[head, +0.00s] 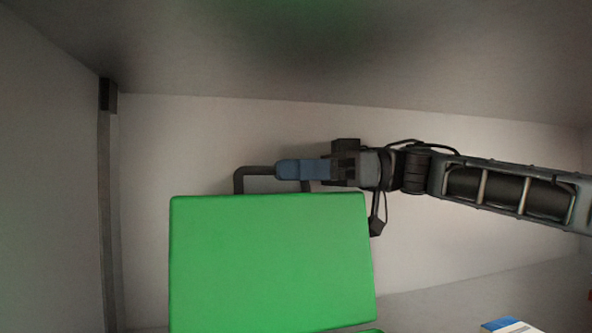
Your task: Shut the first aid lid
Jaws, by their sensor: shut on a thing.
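The first aid lid (270,262) is a large green panel standing raised, nearly upright, in the lower middle of the head view. A dark handle loop (240,181) rises from its top edge. My gripper (290,170) reaches in from the right with blue fingers, and they are shut on the handle's top bar. The fingers hide the right part of that bar. Only a thin green strip (368,331) of what may be the case's lower part shows at the bottom edge; the rest is out of view.
A pale wall (180,150) stands close behind the lid, and a grey surface hangs overhead. A dark post (109,200) stands at the left. A blue and white box (508,326) lies at the lower right. The shelf right of the lid looks mostly clear.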

